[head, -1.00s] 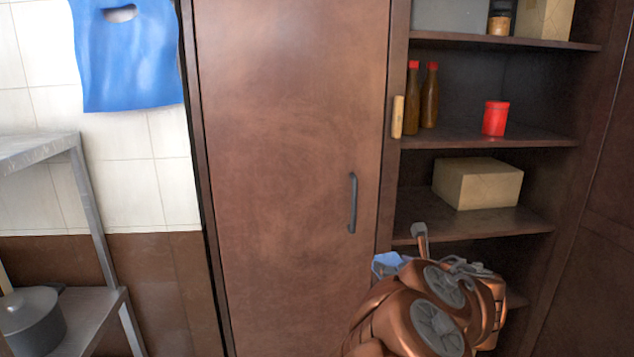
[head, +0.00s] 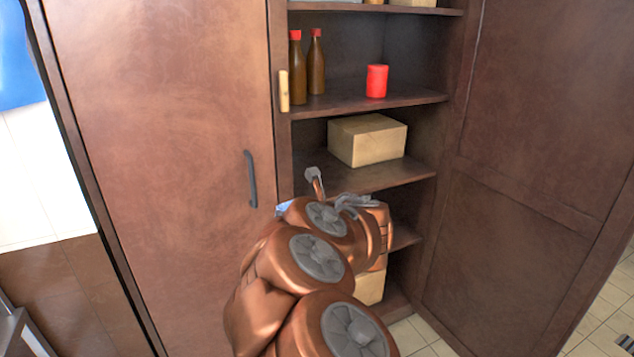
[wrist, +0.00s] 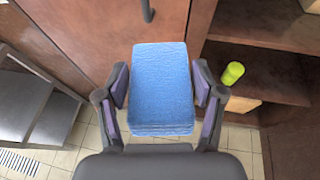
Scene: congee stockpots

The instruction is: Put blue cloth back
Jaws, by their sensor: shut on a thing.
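The blue cloth (wrist: 162,85) is a folded, thick stack between the two fingers of my gripper (wrist: 160,92) in the wrist view. My gripper is shut on it from both sides, holding it in front of the brown cabinet. In the head view only a small corner of the blue cloth (head: 284,207) shows past my arm, and my fingers are mostly hidden. The open shelf unit (head: 365,182) stands just right of the cabinet door.
A closed brown door (head: 165,150) with a dark handle (head: 251,180) is left of the shelves. Shelves hold brown bottles (head: 316,70), a red can (head: 377,81) and a box (head: 367,140). A yellow-green item (wrist: 232,73) is right of my gripper. A metal rack (wrist: 35,105) stands left.

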